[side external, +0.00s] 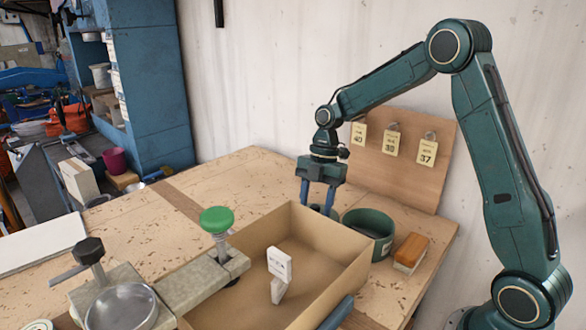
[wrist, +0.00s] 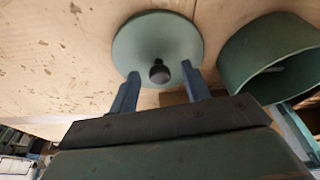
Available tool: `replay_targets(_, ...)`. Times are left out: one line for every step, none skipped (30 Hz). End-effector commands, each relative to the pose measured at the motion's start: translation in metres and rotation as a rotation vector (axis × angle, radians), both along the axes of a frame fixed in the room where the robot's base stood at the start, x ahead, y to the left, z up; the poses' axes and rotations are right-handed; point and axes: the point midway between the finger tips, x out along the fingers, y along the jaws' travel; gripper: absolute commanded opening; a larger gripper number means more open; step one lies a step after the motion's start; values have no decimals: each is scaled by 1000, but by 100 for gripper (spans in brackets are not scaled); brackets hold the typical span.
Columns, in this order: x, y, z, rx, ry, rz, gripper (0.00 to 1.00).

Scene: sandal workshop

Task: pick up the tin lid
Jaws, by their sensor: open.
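The tin lid (wrist: 140,42) is a flat, round green disc with a dark knob (wrist: 159,72) at its middle, lying on the table in the wrist view. In the side view it is mostly hidden behind the box wall and my fingers. My gripper (side external: 316,204) points down just behind the cardboard box. Its jaws are open. In the wrist view the two blue fingers of my gripper (wrist: 161,74) reach over the lid's near edge, one on each side of the knob, with a gap to it. The fingers hold nothing.
A green open tin (side external: 368,226) stands right of my gripper, beside an orange-topped brush (side external: 410,252). The open cardboard box (side external: 352,277) holds white tags (side external: 279,264). A clamp with a green knob (side external: 217,220) is at left. The table (side external: 240,185) behind is clear.

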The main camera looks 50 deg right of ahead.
Motion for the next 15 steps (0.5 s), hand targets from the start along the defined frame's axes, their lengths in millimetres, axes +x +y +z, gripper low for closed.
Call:
replay_targets(0, 0, 0, 0, 0, 0, 48)
replay_targets(0, 0, 0, 0, 0, 0, 48)
replay_targets(0, 0, 0, 0, 0, 0, 48)
replay_targets(0, 0, 0, 0, 0, 0, 42)
replay_targets(0, 0, 0, 0, 0, 0, 36)
replay_targets(0, 0, 0, 0, 0, 0, 28)
replay_targets(0, 0, 0, 0, 0, 0, 22)
replay_targets(0, 0, 0, 0, 0, 0, 16)
replay_targets(0, 0, 0, 0, 0, 0, 8)
replay_targets(0, 0, 0, 0, 0, 0, 3)
replay_targets(0, 0, 0, 0, 0, 0, 0)
replay_targets(0, 0, 0, 0, 0, 0, 0)
replay_targets(0, 0, 0, 0, 0, 0, 0)
replay_targets(0, 0, 0, 0, 0, 0, 0)
replay_targets(0, 0, 0, 0, 0, 0, 0)
